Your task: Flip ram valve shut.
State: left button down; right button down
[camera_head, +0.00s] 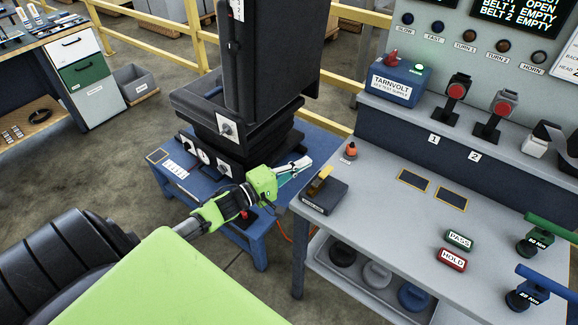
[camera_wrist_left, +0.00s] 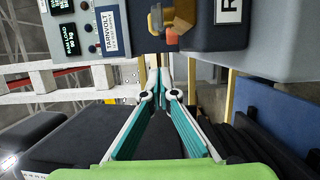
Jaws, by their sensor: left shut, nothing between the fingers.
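The ram valve is most likely the dark box (camera_head: 320,197) with a yellow lever (camera_head: 319,181) on the left edge of the grey bench. The lever stands up at a tilt; its exact position is hard to tell. My left gripper (camera_head: 304,164) is shut and empty, just left of and behind the box, apart from the lever in the picture. In the left wrist view, my gripper's fingertips (camera_wrist_left: 163,84) meet below the yellow lever (camera_wrist_left: 156,20), and the box (camera_wrist_left: 212,28) shows at the top with a partly cut-off label. My right gripper is out of view.
A tall black machine (camera_head: 230,110) stands on a blue table (camera_head: 262,240) beside my left arm. The bench (camera_head: 390,215) carries an orange knob (camera_head: 350,151), a blue TARNVOLT box (camera_head: 398,82), PASS (camera_head: 459,240) and HOLD (camera_head: 453,260) blocks. The bench's middle is mostly clear.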

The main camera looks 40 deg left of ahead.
aim_at(313, 178)
pick_arm(q)
jog(key=shift+s+d+p, duration=0.15)
jog(key=shift+d+p, duration=0.1)
jog(key=shift+d, duration=0.75)
jog(key=shift+s+d+p, duration=0.15)
jog(key=shift+d+p, duration=0.05)
jog(key=shift+d, duration=0.75)
jog(key=shift+h, duration=0.3)
jog(key=shift+m, duration=0.3)
jog(key=shift+w+f+g+h, duration=0.1)
jog(key=shift+g+h, duration=0.2)
